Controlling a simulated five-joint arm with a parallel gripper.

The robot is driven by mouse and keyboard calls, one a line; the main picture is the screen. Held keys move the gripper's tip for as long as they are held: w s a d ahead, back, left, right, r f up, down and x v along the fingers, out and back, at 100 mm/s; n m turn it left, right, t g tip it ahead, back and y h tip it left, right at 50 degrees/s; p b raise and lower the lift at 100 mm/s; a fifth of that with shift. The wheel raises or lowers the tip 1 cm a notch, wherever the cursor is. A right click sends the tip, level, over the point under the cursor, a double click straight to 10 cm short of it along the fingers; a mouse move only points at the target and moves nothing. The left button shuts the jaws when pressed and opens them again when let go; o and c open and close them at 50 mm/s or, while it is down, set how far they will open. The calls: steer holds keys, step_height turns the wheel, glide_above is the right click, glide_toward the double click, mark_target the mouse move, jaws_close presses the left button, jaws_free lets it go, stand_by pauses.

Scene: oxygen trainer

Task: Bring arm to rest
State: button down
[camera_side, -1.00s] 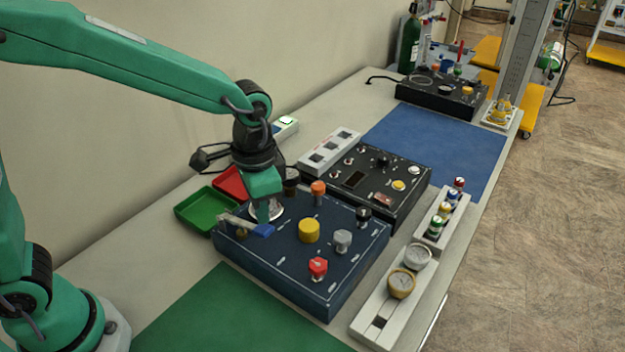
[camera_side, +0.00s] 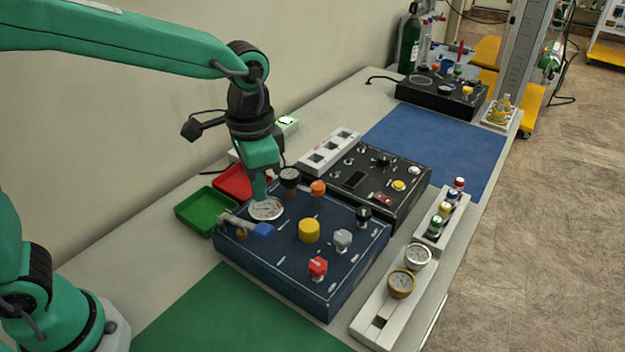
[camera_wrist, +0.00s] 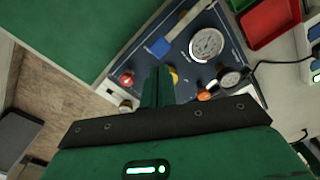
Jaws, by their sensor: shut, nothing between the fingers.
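My gripper (camera_side: 262,188) is shut and empty, pointing down above the back left part of the dark blue trainer panel (camera_side: 280,262). In the side view its tip shows just above a round white gauge (camera_side: 267,209); whether they touch is hard to tell, but the wrist view shows the gauge (camera_wrist: 207,44) apart from the shut fingers (camera_wrist: 157,86). The panel also carries a blue-handled lever (camera_side: 262,230), a yellow knob (camera_side: 309,231), a red knob (camera_side: 317,267), a grey knob (camera_side: 342,240) and an orange knob (camera_side: 318,188).
A green tray (camera_side: 192,229) and a red tray (camera_side: 229,184) lie left of the panel by the wall. A black control box (camera_side: 415,178) stands behind it. A white rack with gauges (camera_side: 372,326) is at the right. The green mat (camera_side: 235,315) in front is bare.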

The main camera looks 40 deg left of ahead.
steer(key=s+a+r+n+t, duration=0.2)
steer(key=s+a+n, duration=0.1)
steer(key=s+a, duration=0.3)
steer(key=s+a+r+n+t, duration=0.2)
steer(key=s+a+n+t, duration=0.1)
steer(key=s+a, duration=0.3)
steer(key=shift+a+r+t, duration=0.3)
steer(key=shift+a, duration=1.05)
stand_by(0.9)
